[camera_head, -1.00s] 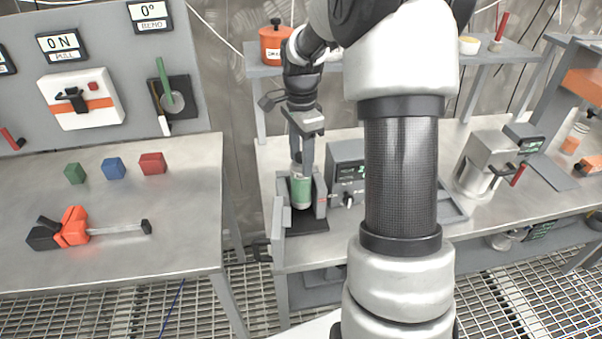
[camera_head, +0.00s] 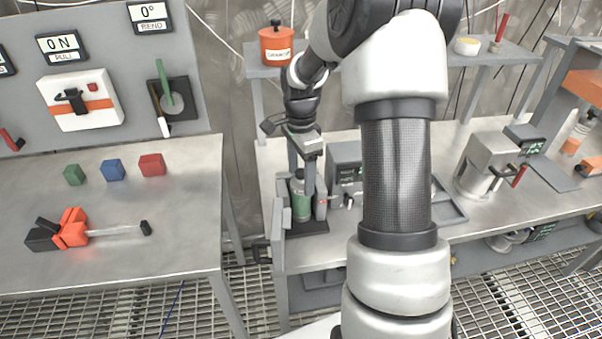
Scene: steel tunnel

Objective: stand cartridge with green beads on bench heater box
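The cartridge with green beads (camera_head: 301,208) is upright between the grey side walls of a small bench fixture with a black base plate (camera_head: 306,227). My gripper (camera_head: 302,184) points down from above, with its fingers around the upper part of the cartridge, and appears shut on it. Whether the cartridge's bottom touches the base plate cannot be told. A grey box with a small display and a knob, apparently the heater box (camera_head: 345,158), is directly right of the fixture. My arm hides part of it.
An orange canister (camera_head: 276,44) stands on the shelf above. The left table (camera_head: 180,215) holds small coloured blocks (camera_head: 113,170) and an orange-black clamp tool (camera_head: 72,228). A grey tray (camera_head: 450,208) and a steel machine (camera_head: 484,165) are to the right on the bench.

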